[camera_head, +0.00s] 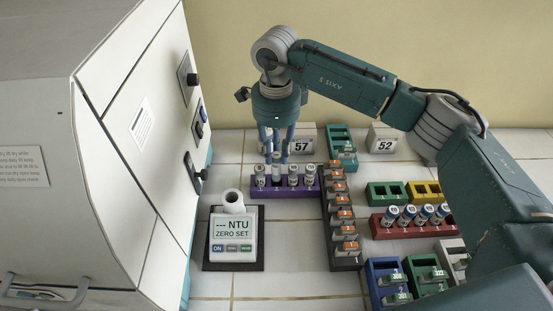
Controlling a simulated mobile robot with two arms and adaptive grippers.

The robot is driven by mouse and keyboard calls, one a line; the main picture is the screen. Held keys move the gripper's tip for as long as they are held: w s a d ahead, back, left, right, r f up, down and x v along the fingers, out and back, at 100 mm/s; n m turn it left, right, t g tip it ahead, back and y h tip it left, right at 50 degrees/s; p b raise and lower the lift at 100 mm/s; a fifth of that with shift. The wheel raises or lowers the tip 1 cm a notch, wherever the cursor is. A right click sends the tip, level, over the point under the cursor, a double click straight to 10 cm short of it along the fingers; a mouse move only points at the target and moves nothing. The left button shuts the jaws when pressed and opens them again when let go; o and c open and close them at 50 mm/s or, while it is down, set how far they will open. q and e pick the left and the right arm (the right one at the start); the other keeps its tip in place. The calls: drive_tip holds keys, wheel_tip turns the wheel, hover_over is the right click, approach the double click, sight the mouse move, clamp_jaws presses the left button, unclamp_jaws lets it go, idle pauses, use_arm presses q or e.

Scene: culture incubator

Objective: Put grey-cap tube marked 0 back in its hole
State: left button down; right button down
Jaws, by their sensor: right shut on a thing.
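My right gripper (276,153) points down over the left half of the purple rack (312,192). Its blue fingers are shut on a tube (276,172) held upright. The held tube stands higher than the tubes beside it, and its lower end is at the rack; I cannot tell how deep it sits in a hole. Its cap colour and mark are too small to read. Several grey-topped tubes stand in the purple rack, one left of the held tube and others to its right. My left gripper is not in view.
A turbidity meter (233,240) stands in front of the purple rack. A dark rack (345,262) with orange-marked items adjoins it at right. Number signs (301,146) and a teal rack (341,133) stand behind. A red rack (388,232) and others lie right; a large white machine (100,150) fills the left.

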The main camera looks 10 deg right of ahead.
sight(277, 164)
wheel_tip(277, 164, down, 3)
drive_tip(key=shift+f+p, duration=0.2)
drive_tip(key=shift+p, duration=0.35)
drive_tip(key=shift+f, duration=0.3)
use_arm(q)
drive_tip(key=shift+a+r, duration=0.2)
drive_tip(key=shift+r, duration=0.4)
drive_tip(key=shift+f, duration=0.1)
use_arm(e)
drive_tip(key=shift+f, duration=0.1)
drive_tip(key=shift+f+b, duration=0.35)
drive_tip(key=shift+b, duration=0.15)
drive_tip(key=c, duration=1.8)
unclamp_jaws()
drive_tip(key=shift+r, duration=0.1)
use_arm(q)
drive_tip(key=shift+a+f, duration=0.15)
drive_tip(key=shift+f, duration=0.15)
